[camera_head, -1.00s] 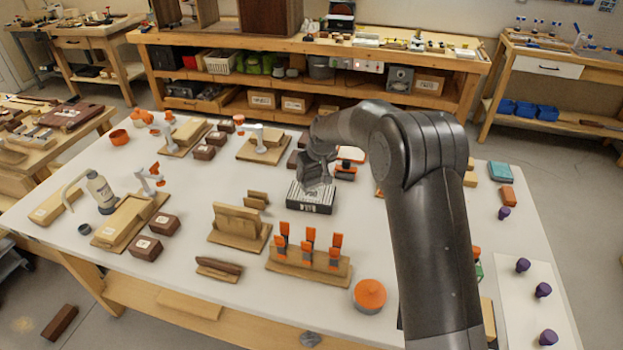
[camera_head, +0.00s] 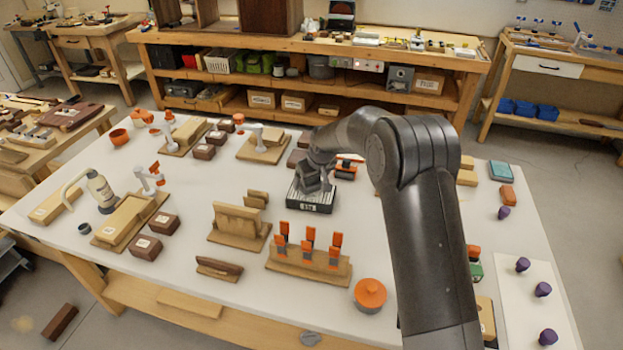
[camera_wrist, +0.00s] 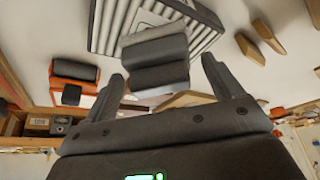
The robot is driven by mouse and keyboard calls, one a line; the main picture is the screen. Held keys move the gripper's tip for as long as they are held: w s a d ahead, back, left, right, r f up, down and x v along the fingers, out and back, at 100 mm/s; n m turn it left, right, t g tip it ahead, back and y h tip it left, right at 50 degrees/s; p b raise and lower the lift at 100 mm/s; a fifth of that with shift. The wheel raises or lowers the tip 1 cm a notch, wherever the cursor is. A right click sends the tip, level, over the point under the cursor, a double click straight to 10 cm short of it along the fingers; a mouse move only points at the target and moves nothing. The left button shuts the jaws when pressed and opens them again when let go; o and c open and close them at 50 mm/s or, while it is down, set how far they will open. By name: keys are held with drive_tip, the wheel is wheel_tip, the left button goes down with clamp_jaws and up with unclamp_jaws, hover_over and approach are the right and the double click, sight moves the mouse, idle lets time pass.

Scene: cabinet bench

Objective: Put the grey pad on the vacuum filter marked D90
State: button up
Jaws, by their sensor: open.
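The vacuum filter (camera_head: 325,204) is a dark tray with black and white pleats on the middle of the white table. A small label shows on its front side, too small to read. In the wrist view, the filter (camera_wrist: 202,28) lies behind the grey pad (camera_wrist: 158,60). The pad is a stepped grey block between my fingertips, with gaps to both sides, and overlaps the filter in the picture. Whether it rests fully on the filter, I cannot tell. My gripper (camera_wrist: 163,72) is open around the pad. In the head view, my gripper (camera_head: 318,172) is directly over the filter.
An orange and black block (camera_wrist: 75,75) stands close beside the filter. Wooden pieces (camera_wrist: 262,42) lie on its other side. A stand with orange clamps (camera_head: 308,262) and an orange-lidded pot (camera_head: 369,295) are nearer the front edge.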

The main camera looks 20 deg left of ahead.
drive_tip(key=s+d+r+m, duration=0.1)
drive_tip(key=s+d+r, duration=0.2)
drive_tip(key=d+r, duration=0.3)
drive_tip(key=s+d+r+t, duration=0.1)
drive_tip(key=s+d+r, duration=0.3)
drive_tip(key=r, duration=0.4)
drive_tip(key=s+d+r+m, duration=0.1)
drive_tip(key=s+d+r, duration=0.25)
drive_tip(key=r, duration=0.35)
drive_tip(key=s+d+r+m+h, duration=0.2)
drive_tip(key=s+d+r, duration=0.3)
drive_tip(key=s+d, duration=0.5)
drive_tip(key=s+d+f+m, duration=0.1)
drive_tip(key=s+d+m, duration=0.1)
drive_tip(key=s+d, duration=0.4)
drive_tip(key=s+d+f+m+t+h, duration=0.1)
drive_tip(key=s+d+m, duration=0.2)
drive_tip(key=s, duration=1.1)
drive_tip(key=d, duration=0.3)
drive_tip(key=shift+s+d, duration=0.25)
